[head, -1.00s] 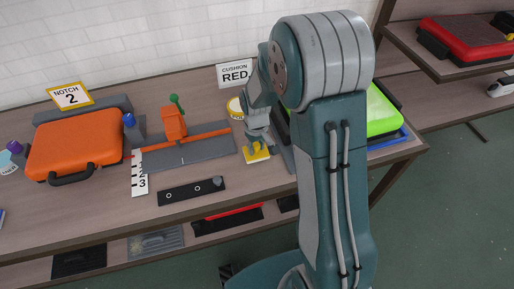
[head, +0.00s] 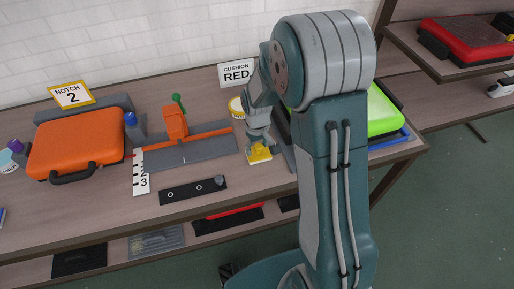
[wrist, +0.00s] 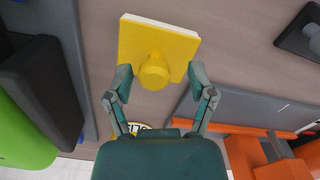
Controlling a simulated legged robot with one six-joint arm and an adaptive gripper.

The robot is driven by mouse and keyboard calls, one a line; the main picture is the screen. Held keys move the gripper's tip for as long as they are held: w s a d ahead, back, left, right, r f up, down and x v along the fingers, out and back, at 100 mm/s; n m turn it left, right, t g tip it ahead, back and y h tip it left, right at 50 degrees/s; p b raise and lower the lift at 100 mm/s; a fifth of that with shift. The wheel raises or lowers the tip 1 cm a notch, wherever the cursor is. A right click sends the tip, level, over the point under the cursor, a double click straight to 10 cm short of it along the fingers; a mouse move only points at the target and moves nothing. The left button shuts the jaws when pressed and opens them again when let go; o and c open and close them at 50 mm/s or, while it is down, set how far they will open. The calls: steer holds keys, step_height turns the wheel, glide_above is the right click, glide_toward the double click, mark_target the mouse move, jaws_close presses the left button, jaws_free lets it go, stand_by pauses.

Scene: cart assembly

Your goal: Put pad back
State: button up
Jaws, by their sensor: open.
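The yellow pad (head: 260,154) with a round knob lies on the bench below my gripper (head: 259,141). In the wrist view, the pad (wrist: 176,48) is a square yellow plate with a pale edge. My gripper (wrist: 160,82) is open, with one finger on each side of the knob (wrist: 153,70) and gaps visible between them. I cannot tell its height above the knob.
A grey fixture with an orange block (head: 174,122) stands left of the pad. A black strip (head: 192,190) lies in front. The orange case (head: 76,143) is far left. A lime case (head: 382,113) is right, partly behind my arm. Bare bench lies before the pad.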

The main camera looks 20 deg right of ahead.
mark_target(258, 146)
step_height(258, 146, up, 11)
steer(key=s+r+m+t, duration=0.1)
steer(key=s+r+t, duration=0.1)
steer(key=s+r, duration=0.5)
steer(key=s+r+m+t, duration=0.2)
steer(key=s+r, duration=0.5)
steer(key=s, duration=0.6)
steer(key=shift+s+r+m+t, duration=0.15)
steer(key=shift+s+m+t, duration=0.2)
steer(key=shift+t, duration=0.45)
